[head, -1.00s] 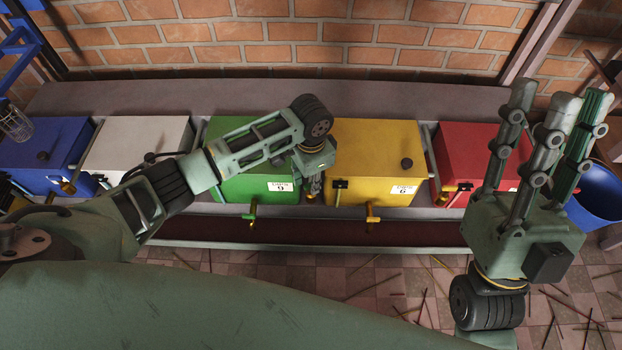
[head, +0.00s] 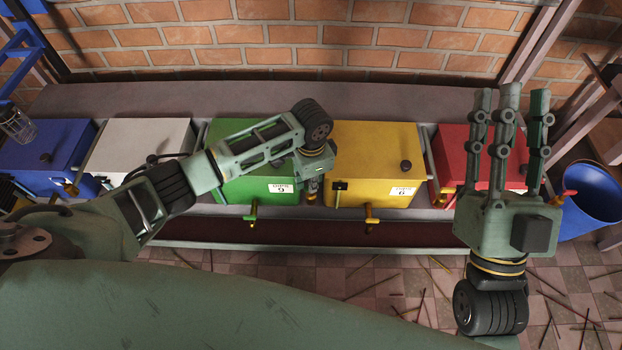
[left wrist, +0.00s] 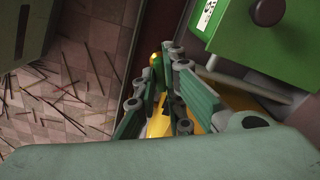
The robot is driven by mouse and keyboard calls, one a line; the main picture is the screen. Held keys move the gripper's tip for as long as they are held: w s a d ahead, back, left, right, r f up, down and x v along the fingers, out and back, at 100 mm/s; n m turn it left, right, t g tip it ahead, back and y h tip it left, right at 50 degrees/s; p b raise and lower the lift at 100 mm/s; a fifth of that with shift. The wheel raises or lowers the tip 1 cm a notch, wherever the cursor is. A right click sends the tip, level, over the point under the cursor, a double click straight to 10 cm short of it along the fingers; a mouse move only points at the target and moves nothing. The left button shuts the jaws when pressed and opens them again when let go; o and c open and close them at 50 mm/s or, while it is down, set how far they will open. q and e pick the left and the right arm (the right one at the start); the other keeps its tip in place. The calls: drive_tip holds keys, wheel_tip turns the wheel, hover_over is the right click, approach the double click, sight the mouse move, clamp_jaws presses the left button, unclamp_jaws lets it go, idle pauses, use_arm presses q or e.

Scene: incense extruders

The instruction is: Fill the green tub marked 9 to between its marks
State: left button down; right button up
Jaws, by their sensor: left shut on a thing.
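The green tub (head: 232,184) with a white number label (head: 281,188) stands between a white tub and a yellow tub. A green tap (head: 252,214) sticks out low at its front. No fill level or marks can be made out. My left gripper (head: 310,195) reaches down at the front between the green and yellow tubs. It is shut on a yellow part (left wrist: 160,117) that its fingers mostly hide. The green tub also shows at the upper right of the left wrist view (left wrist: 250,45). My right gripper (head: 508,100) is open and empty, fingers up, in front of the red tub.
The tubs stand in a row on a grey bench before a brick wall: blue (head: 45,150), white (head: 138,148), yellow (head: 375,150) and red (head: 455,150). A blue bucket (head: 590,200) is at the far right. Thin sticks lie scattered on the tiled floor (head: 400,285).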

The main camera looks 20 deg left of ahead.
use_arm(q)
drive_tip(key=shift+r+m+p, duration=0.2)
drive_tip(key=shift+m+p, duration=0.2)
drive_tip(key=shift+p, duration=0.2)
drive_tip(key=shift+m+p, duration=0.7)
drive_tip(key=shift+p, duration=0.05)
use_arm(e)
drive_tip(key=w+f+g+h, duration=0.1)
drive_tip(key=w+f+g, duration=0.1)
drive_tip(key=f+g, duration=0.3)
drive_tip(key=w+f+g+h, duration=0.1)
drive_tip(key=w+f+g, duration=0.15)
drive_tip(key=f, duration=0.45)
use_arm(q)
drive_tip(key=m+p, duration=0.2)
drive_tip(key=shift+f+m, duration=0.15)
drive_tip(key=shift+m, duration=0.15)
use_arm(e)
drive_tip(key=s+d+f+g+h, duration=0.1)
drive_tip(key=s+f+g, duration=0.1)
drive_tip(key=f, duration=0.4)
drive_tip(key=s+d+f+g+h, duration=0.1)
drive_tip(key=s+d+f+g, duration=0.1)
drive_tip(key=f+g, duration=0.3)
drive_tip(key=shift+s+d+f+m+h, duration=0.2)
drive_tip(key=shift+f+m+h, duration=0.1)
drive_tip(key=shift+f, duration=0.3)
